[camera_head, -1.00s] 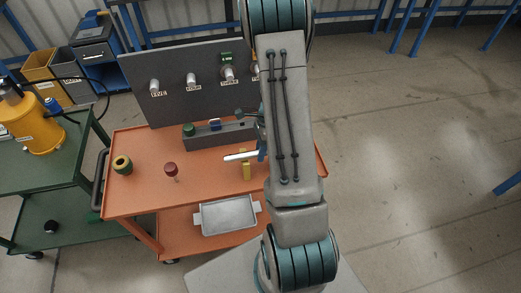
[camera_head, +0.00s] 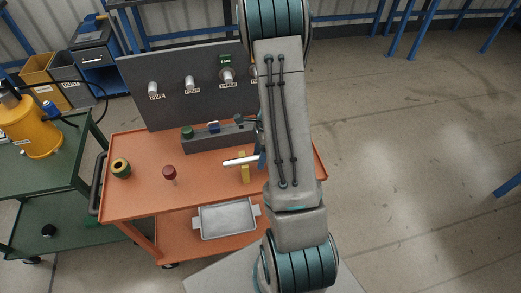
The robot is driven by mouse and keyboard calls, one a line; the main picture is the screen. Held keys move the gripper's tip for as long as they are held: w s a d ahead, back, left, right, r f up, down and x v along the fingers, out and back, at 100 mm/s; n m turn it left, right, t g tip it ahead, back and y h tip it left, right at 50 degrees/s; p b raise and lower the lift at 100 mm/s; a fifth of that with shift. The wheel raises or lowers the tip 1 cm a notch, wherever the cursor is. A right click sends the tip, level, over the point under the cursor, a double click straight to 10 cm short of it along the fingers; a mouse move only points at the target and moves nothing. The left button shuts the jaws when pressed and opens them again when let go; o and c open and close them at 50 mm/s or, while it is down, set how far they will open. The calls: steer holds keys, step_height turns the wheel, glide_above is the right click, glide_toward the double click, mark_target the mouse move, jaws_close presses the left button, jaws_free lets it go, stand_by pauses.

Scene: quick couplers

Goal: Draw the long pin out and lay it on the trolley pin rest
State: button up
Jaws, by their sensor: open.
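A pale long bar (camera_head: 240,161) that looks like the long pin lies almost level across the trolley's right part. A blue piece (camera_head: 262,160) shows at its right end, beside my arm. A yellow stand, likely the pin rest (camera_head: 245,175), rises at the bar; I cannot tell whether they touch. My gripper (camera_head: 240,118) seems to be the small dark part left of my arm, near the right end of the grey block (camera_head: 205,145). Most of it is hidden behind my arm. It is open, and I see nothing between its fingers.
The orange trolley (camera_head: 140,200) also carries a red knob (camera_head: 169,172) and a yellow-black ring (camera_head: 120,168). A dark panel with couplers (camera_head: 180,105) stands behind. A grey tray (camera_head: 228,217) sits on the lower shelf. A green cart (camera_head: 65,165) is left; floor at right is clear.

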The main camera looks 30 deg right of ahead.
steer(key=b+v, duration=0.1)
steer(key=v, duration=1.3)
steer(key=s+a+r+n+t+h, duration=0.1)
steer(key=s+a+r+n+t, duration=0.1)
steer(key=s+a+r+n, duration=0.4)
steer(key=s+a+r+n+t+h, duration=0.2)
steer(key=s+a+r+n, duration=0.4)
steer(key=n, duration=0.9)
steer(key=shift+s+a+n+t+h, duration=0.3)
steer(key=shift+s+a+t, duration=0.5)
steer(key=shift+s+a, duration=1.15)
steer(key=shift+w+a, duration=0.35)
